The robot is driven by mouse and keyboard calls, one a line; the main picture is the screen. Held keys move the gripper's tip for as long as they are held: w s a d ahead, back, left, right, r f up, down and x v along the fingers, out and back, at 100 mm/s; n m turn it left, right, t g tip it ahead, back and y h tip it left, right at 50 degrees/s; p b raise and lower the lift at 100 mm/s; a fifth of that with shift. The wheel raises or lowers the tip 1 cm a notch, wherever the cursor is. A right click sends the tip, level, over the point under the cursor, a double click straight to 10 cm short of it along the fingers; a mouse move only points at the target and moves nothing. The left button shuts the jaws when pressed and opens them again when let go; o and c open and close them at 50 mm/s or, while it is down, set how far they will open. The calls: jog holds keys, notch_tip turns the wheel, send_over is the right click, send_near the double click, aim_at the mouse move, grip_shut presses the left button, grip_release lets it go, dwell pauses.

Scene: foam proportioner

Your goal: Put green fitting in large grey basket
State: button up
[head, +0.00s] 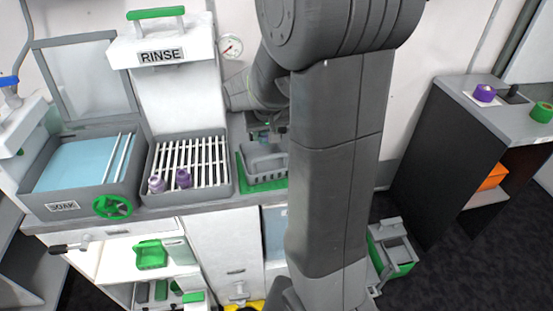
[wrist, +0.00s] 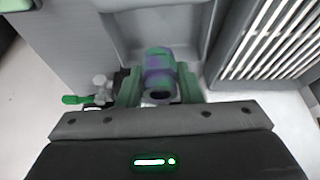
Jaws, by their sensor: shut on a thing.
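My gripper (wrist: 160,88) is shut on the green fitting (wrist: 158,70), a short hollow piece that shows green with purplish patches. Its open end faces the wrist camera. In the head view my gripper (head: 263,130) is mostly hidden by my arm, and the fitting cannot be made out there. The large grey basket (head: 262,163) stands on a green mat on the counter, right of the rinse rack. My gripper is above or near its back part. Grey walls, seemingly the basket's (wrist: 120,22), lie beyond the fitting in the wrist view.
The rinse rack (head: 220,190) holds two purple fittings (head: 183,178) at its front. The soak basin (head: 75,165) is further left. A side cabinet (head: 440,120) at right carries a purple item (head: 484,92) and a green ring (head: 541,112). My arm blocks the middle.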

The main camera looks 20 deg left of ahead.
aim_at(265, 164)
notch_tip(265, 164, down, 8)
jog(key=shift+s+f, duration=0.1)
jog(key=shift+f, duration=0.05)
dwell(0.4)
jog(key=shift+f+b, duration=0.25)
jog(key=shift+b, duration=0.05)
jog(key=o, duration=0.9)
jog(key=shift+r, duration=0.15)
jog(key=shift+o, duration=0.2)
jog(key=shift+r+p, duration=0.3)
jog(key=shift+r, duration=0.2)
jog(key=v, duration=1.1)
jog(key=shift+s, duration=0.15)
jog(key=shift+r, duration=0.15)
